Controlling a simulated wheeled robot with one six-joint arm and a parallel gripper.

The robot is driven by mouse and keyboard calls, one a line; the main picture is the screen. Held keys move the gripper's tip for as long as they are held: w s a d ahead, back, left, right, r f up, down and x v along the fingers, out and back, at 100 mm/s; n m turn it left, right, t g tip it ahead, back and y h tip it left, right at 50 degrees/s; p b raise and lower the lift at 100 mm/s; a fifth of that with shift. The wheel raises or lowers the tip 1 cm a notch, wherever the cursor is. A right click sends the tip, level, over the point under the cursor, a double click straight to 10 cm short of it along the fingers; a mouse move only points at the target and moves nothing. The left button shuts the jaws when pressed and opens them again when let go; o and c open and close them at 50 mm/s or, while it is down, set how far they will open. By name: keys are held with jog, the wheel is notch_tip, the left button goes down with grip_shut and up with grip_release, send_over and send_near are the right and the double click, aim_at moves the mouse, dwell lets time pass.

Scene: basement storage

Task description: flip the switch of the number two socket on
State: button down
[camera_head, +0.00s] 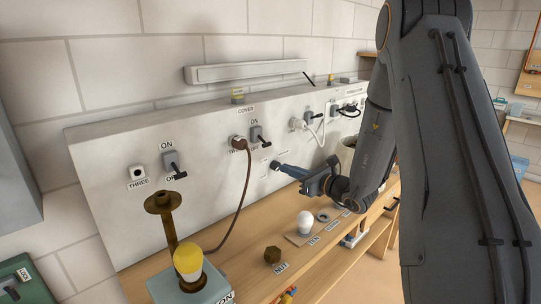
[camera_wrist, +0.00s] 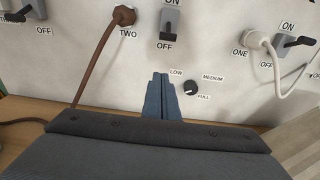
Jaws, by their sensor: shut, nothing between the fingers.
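The number two socket (camera_wrist: 123,16) is on the pale panel with a brown plug and cord in it. It also shows in the head view (camera_head: 238,142). Its grey switch (camera_wrist: 171,20) is just to its right, with the dark lever down toward the OFF label. The switch also shows in the head view (camera_head: 256,134), under an ON label. My gripper (camera_wrist: 160,78) is shut and empty, its fingertips below the switch and apart from it. In the head view my gripper (camera_head: 277,166) is close to the panel, beside the dial.
A dial (camera_wrist: 191,87) marked LOW, MEDIUM and FULL is just right of my fingertips. Socket one's white plug (camera_wrist: 264,42) is farther right. The brown cord (camera_head: 238,210) hangs to the left. A light bulb (camera_head: 305,222) stands on the wooden bench (camera_head: 330,255).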

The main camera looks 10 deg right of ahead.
aim_at(262, 140)
jog(key=shift+w, duration=0.15)
jog(key=w+a+r+p, duration=0.3)
jog(key=w+a+p, duration=0.1)
jog(key=w, duration=0.3)
jog(key=shift+w+a+p, duration=0.15)
jog(key=shift+w+p, duration=0.1)
jog(key=shift+p, duration=0.25)
jog(key=shift+r, duration=0.15)
dwell(0.4)
